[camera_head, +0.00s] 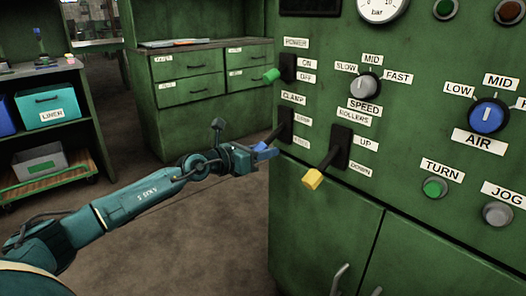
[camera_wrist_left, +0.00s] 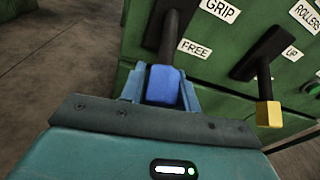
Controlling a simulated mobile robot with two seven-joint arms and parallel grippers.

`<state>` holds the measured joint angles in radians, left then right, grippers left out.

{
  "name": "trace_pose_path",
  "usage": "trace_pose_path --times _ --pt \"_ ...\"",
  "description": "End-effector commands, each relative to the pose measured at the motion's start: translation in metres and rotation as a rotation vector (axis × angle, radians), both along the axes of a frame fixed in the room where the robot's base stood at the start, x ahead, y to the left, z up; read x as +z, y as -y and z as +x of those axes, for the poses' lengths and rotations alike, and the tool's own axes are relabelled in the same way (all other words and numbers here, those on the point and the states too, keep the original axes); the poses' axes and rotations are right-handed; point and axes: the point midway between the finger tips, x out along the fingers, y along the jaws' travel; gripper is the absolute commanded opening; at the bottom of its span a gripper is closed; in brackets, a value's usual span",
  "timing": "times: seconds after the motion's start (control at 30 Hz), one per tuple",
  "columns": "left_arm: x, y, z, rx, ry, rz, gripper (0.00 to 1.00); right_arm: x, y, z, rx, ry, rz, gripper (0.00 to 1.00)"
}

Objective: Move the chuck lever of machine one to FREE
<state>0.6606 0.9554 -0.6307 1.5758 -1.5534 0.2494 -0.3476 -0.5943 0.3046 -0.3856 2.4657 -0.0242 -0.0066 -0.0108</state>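The lever labelled CLAMP, with GRIP and FREE marks, has a blue handle (camera_head: 260,146) on a dark stem and sits in a black slot plate (camera_head: 285,125) on the green machine. My left gripper (camera_head: 264,153) is at the end of this handle. In the left wrist view the blue handle (camera_wrist_left: 163,86) lies between the two light-blue fingers (camera_wrist_left: 163,92), which appear to touch it on both sides. The stem points out and down from the panel, near the FREE label (camera_wrist_left: 194,48). The fingertips are partly hidden by the handle. My right gripper is not in view.
The yellow-handled ROLLERS lever (camera_head: 313,179) is close to the right of the clamp lever. The green-handled POWER lever (camera_head: 271,75) is above it. Knobs and buttons fill the panel's right side. A green drawer cabinet (camera_head: 200,110) stands behind; bare floor lies below my left arm.

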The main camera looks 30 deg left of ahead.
Motion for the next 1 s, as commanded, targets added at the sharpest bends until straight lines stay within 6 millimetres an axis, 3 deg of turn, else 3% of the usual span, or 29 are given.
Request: trace_pose_path --times 0.23,0.57,0.73,1.0 --pt "0.0 0.0 0.0 -0.001 -0.002 0.001 0.52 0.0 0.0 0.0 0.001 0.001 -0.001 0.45" --pt "0.0 -0.002 -0.005 -0.002 -0.003 0.002 0.52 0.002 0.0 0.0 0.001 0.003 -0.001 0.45" --pt "0.002 -0.014 -0.028 -0.001 -0.006 0.006 0.52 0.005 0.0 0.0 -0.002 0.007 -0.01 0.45" --pt "0.003 -0.036 -0.072 -0.001 -0.007 0.006 0.52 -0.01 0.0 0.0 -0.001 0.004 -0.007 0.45"
